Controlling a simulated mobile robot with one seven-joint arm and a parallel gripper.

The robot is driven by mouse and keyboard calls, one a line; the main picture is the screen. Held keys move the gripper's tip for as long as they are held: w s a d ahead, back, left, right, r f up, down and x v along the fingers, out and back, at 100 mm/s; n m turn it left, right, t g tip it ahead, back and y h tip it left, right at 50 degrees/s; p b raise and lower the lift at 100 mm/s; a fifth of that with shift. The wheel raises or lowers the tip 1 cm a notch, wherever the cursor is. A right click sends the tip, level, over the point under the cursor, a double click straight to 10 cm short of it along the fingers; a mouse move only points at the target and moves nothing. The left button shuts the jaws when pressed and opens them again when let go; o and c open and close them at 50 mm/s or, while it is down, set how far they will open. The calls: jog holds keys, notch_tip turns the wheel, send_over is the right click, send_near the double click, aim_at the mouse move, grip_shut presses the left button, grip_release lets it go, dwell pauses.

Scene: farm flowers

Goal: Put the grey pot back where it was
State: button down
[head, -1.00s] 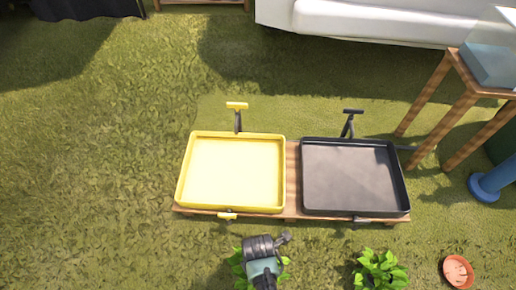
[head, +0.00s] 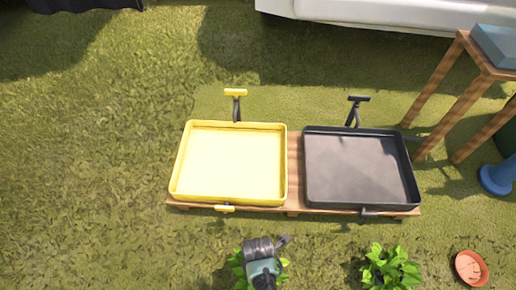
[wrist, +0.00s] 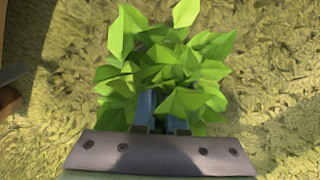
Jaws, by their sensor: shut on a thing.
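A leafy green plant (wrist: 165,70) fills the middle of the wrist view. The two blue fingers of my gripper (wrist: 161,118) reach in among its leaves and are shut on it. Its pot is hidden under the foliage, so I cannot tell its colour or how it is gripped. In the head view, its leaves (head: 238,262) show around my wrist at the bottom centre, in front of the yellow tray. A second leafy plant (head: 390,268) stands on the grass to the right; its pot is also hidden.
A yellow tray (head: 232,203) and a black tray (head: 362,197), both empty, sit side by side on a wooden pallet (head: 294,170). An orange pot (head: 471,268) is at the lower right. A wooden stand (head: 440,100) is at the right. Grass at left is clear.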

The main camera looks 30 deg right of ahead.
jog(key=c, duration=1)
grip_release()
jog(key=shift+f, duration=0.1)
notch_tip(320, 180, up, 12)
jog(key=p, duration=0.8)
jog(key=shift+p, duration=0.35)
